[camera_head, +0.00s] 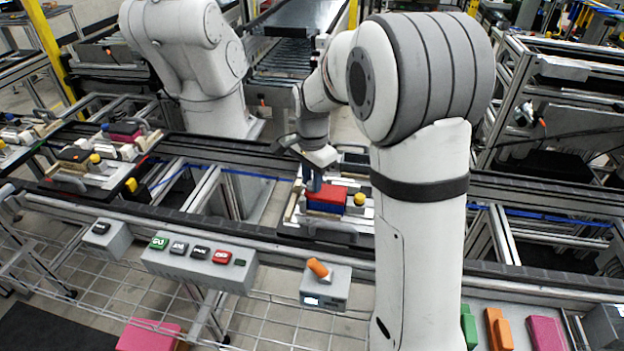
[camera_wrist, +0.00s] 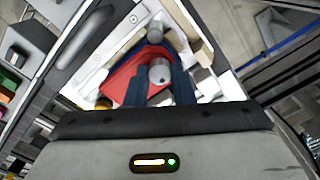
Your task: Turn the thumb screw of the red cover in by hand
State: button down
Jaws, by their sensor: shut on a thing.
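The red cover (camera_head: 330,193) sits on a blue part in the light fixture on the conveyor, just left of my upright arm. In the wrist view the red cover (camera_wrist: 122,82) lies under my fingers. The thumb screw (camera_wrist: 159,71) is a grey round knob at the cover. My gripper (camera_wrist: 160,80) has its two dark blue fingers on either side of the knob and is shut on it. In the head view my gripper (camera_head: 313,183) points down at the cover's left end, and the screw is hidden there.
A yellow knob (camera_head: 359,199) stands on the fixture close to the cover's right. Another fixture pallet (camera_head: 100,175) stands at the left on the line. A button box (camera_head: 200,262) and a grey box with an orange handle (camera_head: 318,268) are mounted along the front rail.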

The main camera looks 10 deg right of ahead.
jog(key=m, duration=0.7)
jog(key=shift+b, duration=0.35)
jog(key=m, duration=0.6)
jog(key=shift+m, duration=0.4)
jog(key=c, duration=1.2)
grip_release()
jog(key=shift+r, duration=0.1)
notch_tip(320, 180, up, 8)
jog(key=shift+f+b, duration=0.15)
jog(key=shift+b, duration=0.3)
